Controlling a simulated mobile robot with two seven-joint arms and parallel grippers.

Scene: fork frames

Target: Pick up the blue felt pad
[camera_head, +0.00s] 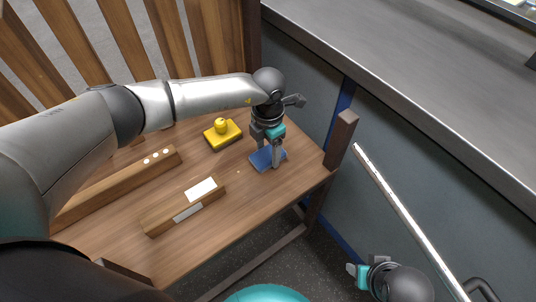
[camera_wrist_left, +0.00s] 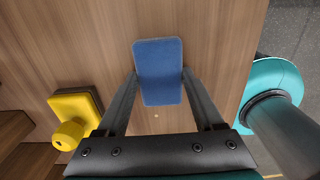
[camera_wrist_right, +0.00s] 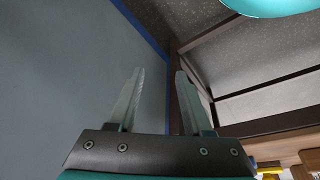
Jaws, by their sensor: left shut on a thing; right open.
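The blue felt pad (camera_head: 264,159) is a flat blue rectangle at the right end of the wooden bench seat. My left gripper (camera_head: 268,160) comes down on it from above. In the left wrist view the pad (camera_wrist_left: 158,72) sits between the two fingertips (camera_wrist_left: 159,78), with a finger against each long side. The left gripper is shut on the pad. From these views I cannot tell whether the pad is clear of the seat. My right gripper (camera_wrist_right: 155,75) is open and empty, low beside the bench; it also shows at the bottom right of the head view (camera_head: 355,275).
A yellow block with a round knob (camera_head: 222,134) stands left of the pad. A wooden block with white labels (camera_head: 184,208) and a long wooden strip with white dots (camera_head: 120,187) lie on the seat (camera_head: 235,205). A post (camera_head: 341,138) and grey counter (camera_head: 420,80) stand to the right.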

